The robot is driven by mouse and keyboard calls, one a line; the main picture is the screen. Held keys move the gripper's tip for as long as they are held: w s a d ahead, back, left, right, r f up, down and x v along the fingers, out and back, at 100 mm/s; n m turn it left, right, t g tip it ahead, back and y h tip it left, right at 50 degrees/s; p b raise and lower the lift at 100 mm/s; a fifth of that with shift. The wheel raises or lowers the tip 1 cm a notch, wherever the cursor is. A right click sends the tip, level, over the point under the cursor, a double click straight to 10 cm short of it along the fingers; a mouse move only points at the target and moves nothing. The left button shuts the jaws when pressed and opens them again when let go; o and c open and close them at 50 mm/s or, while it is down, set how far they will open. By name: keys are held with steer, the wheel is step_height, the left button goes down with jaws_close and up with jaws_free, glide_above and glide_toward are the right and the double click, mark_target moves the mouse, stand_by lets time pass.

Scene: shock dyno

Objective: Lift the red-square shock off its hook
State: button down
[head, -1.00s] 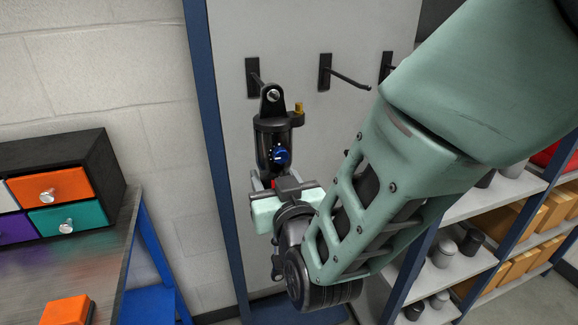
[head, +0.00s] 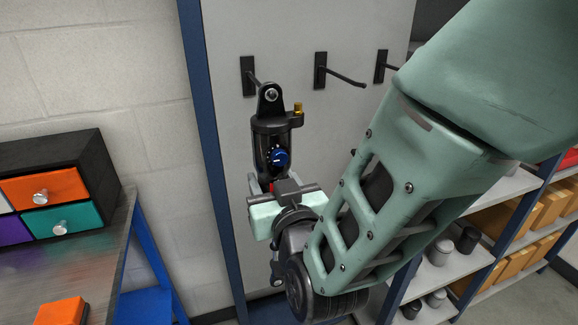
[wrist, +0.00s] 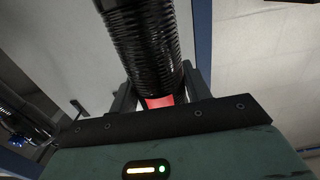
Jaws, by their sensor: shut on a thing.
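The red-square shock (head: 271,135) hangs upright in front of the leftmost hook (head: 249,77). It is black, with an eye at the top, a blue knob and a small brass fitting. My gripper (head: 279,190) is shut on its body below the blue knob. In the wrist view the dark ribbed spring (wrist: 146,45) rises between my fingers, with a red patch (wrist: 160,102) at the grip. The hook's rod runs behind the top eye; I cannot tell whether its tip is still in the eye. My gripper hides part of the lower shock.
Two more hooks, a middle one (head: 322,70) and a right one (head: 381,67), show empty on the grey panel (head: 300,25). A drawer box (head: 80,150) stands on the bench at left. Shelves with boxes (head: 510,218) stand at right, behind my arm.

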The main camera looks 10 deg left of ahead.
steer(key=shift+s+d+r, duration=0.2)
steer(key=shift+s+d, duration=0.05)
steer(key=shift+s, duration=0.15)
stand_by(0.3)
steer(key=shift+s+d+b, duration=0.2)
steer(key=shift+s+b, duration=0.1)
steer(key=shift+s, duration=0.1)
steer(key=shift+s+d+b, duration=0.25)
steer(key=shift+s+b, duration=0.05)
steer(key=shift+s, duration=0.1)
stand_by(0.5)
